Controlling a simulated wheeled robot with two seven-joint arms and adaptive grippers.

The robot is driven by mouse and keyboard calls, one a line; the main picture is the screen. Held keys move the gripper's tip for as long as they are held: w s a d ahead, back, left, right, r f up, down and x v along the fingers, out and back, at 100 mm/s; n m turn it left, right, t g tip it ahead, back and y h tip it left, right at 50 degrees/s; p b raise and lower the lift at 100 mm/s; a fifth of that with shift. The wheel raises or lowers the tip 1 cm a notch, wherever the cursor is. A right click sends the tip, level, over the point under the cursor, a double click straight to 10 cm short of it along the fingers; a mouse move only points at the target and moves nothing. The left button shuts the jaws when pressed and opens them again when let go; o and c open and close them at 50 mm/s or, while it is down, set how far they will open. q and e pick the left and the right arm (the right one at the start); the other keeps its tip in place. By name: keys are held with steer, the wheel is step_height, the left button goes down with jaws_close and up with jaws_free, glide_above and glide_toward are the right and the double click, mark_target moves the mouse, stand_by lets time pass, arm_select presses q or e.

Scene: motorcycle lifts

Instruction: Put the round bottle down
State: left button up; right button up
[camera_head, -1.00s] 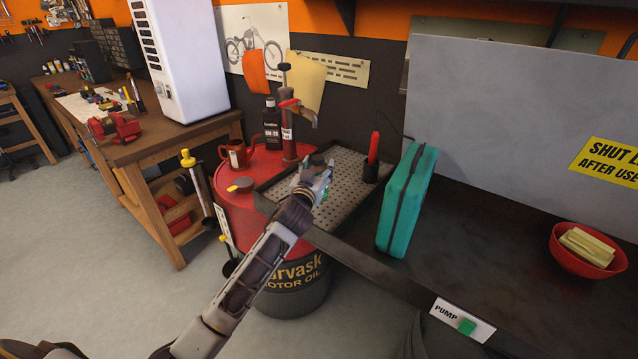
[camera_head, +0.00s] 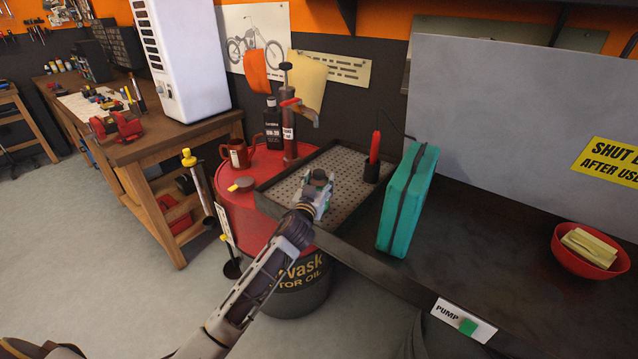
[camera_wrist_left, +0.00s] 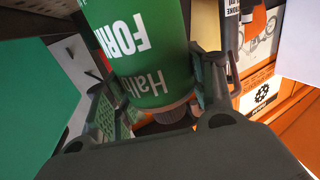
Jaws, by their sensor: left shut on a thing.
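My left gripper (camera_head: 318,190) is shut on the round bottle and shows over the near left part of the perforated tray (camera_head: 345,209). In the left wrist view the bottle (camera_wrist_left: 140,45) is green with white lettering and sits between the fingers (camera_wrist_left: 160,90). In the head view the gripper hides most of it; a dark round top shows above the fingers. I cannot tell whether its base touches the tray. My right gripper is not in view.
A red marker-like tool in a dark holder (camera_head: 371,172) stands at the tray's right side, near a teal case (camera_head: 408,203). A red oil drum (camera_head: 240,205) left of the tray carries a black bottle (camera_head: 271,125), a red jug (camera_head: 238,154) and a pump. A red bowl (camera_head: 575,262) sits far right.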

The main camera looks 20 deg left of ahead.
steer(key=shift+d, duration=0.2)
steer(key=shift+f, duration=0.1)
arm_select(q)
steer(key=o, duration=1.3)
steer(key=shift+f, duration=0.1)
steer(key=shift+s, duration=0.1)
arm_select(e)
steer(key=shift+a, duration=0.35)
arm_select(q)
steer(key=s, duration=0.4)
steer(key=s+b, duration=0.1)
steer(key=s, duration=0.6)
steer(key=shift+s+d+b, duration=0.3)
steer(key=shift+s, duration=0.1)
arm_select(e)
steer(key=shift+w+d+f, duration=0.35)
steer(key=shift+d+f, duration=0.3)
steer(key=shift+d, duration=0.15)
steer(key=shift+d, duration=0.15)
